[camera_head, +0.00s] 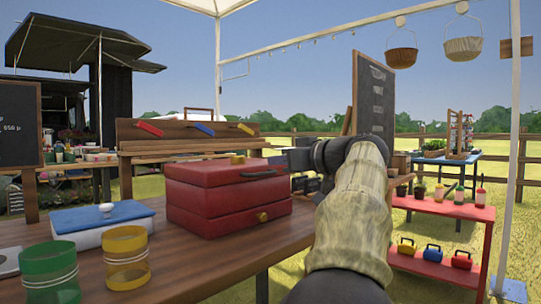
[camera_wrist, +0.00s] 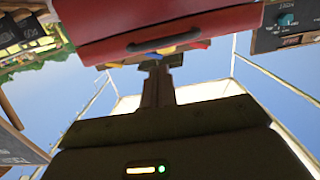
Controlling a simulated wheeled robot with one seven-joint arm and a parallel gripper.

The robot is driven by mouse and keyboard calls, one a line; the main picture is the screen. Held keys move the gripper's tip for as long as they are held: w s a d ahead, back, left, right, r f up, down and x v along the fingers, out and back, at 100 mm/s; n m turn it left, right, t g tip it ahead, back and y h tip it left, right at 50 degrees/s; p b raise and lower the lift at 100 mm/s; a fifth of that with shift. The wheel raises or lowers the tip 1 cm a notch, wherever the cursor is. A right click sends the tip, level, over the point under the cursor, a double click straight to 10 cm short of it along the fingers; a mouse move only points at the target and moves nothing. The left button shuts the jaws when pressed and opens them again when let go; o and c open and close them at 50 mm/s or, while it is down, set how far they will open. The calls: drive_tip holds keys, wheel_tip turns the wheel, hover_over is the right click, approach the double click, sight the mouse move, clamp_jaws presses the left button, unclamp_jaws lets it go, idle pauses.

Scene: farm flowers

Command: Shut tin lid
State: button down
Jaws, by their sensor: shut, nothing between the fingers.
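A red box-shaped tin (camera_head: 225,213) stands on the wooden table, with a red upper lid part (camera_head: 215,173) carrying a dark bar handle and a yellow knob lower on its front. The lid part sits down over the body with a dark seam; I cannot tell whether it is fully closed. The red surface and dark handle fill the top of the wrist view (camera_wrist: 150,32). My gripper (camera_wrist: 157,66) is shut and empty, with its tips just short of the red tin in the picture. In the head view my arm partly hides it, right of the tin.
A white box with a blue top (camera_head: 85,218) and white knob stands left. A green jar (camera_head: 49,275) and a yellow jar (camera_head: 126,262) are at the front. A wooden rack (camera_head: 185,135) with coloured handles is behind. A red shelf (camera_head: 440,255) stands right.

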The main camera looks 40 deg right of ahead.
drive_tip(key=s+d+f+p, duration=0.1)
drive_tip(key=s+f, duration=0.3)
drive_tip(key=s, duration=0.5)
drive_tip(key=shift+f, duration=0.3)
drive_tip(key=shift+w, duration=0.15)
